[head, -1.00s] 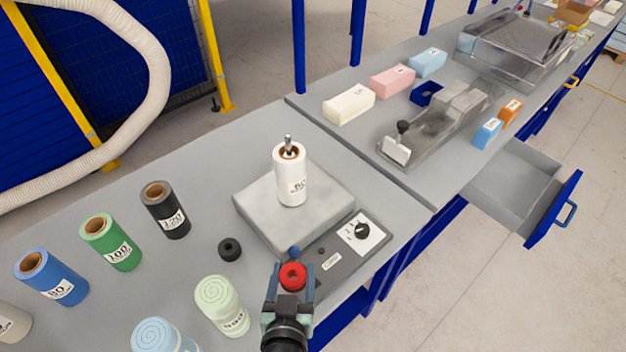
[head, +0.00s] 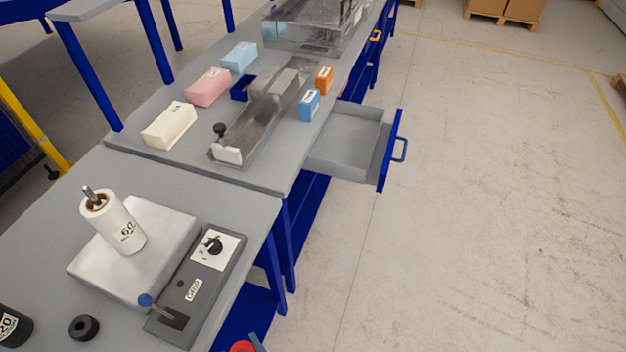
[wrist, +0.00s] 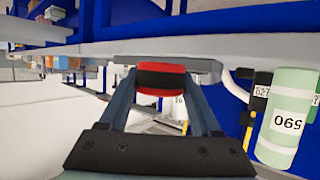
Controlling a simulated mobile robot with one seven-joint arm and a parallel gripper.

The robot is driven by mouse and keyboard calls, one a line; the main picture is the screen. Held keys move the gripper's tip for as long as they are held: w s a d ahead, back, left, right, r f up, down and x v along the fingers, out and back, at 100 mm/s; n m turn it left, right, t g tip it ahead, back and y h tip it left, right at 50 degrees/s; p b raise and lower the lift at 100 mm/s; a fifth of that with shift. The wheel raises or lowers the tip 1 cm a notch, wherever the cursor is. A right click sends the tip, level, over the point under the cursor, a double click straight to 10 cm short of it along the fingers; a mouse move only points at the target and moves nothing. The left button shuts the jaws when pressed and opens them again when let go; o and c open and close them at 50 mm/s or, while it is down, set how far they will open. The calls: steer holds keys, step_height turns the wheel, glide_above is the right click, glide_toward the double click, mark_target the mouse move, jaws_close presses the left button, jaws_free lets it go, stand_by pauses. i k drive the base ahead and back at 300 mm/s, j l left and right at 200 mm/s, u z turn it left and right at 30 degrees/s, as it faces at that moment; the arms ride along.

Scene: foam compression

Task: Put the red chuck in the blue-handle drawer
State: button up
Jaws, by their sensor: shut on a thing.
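The red chuck (wrist: 160,77) is a small red and black round piece. In the wrist view my gripper (wrist: 163,85) is shut on it, with a fingertip on each side. In the head view only the top of the red chuck (head: 242,346) and a bit of my gripper (head: 255,342) show at the bottom edge, beside the near bench. The blue-handle drawer (head: 390,150) stands pulled out from the far bench, and its visible inside is empty. Its blue handle (head: 400,150) faces right. The drawer is well beyond my gripper in the head view.
The grey machine (head: 195,285) with a white roll (head: 122,228) on its spindle stands on the near bench. A black chuck (head: 84,327) lies beside it. Foam blocks and a clear fixture (head: 255,125) are on the far bench. The floor right of the benches is clear.

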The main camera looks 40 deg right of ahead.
mark_target(338, 130)
steer(key=i+l, duration=0.15)
steer(key=l, duration=0.25)
steer(key=i+l, duration=0.15)
steer(key=l, duration=0.2)
steer(key=i+l, duration=0.2)
steer(key=l, duration=0.2)
steer(key=i+l, duration=0.15)
steer(key=l, duration=0.2)
steer(key=i+l, duration=0.15)
steer(key=l, duration=0.25)
steer(key=i+l, duration=0.15)
steer(key=l, duration=0.25)
steer(key=i+l, duration=0.2)
steer(key=l, duration=0.15)
steer(key=i+l, duration=0.15)
steer(key=l, duration=0.25)
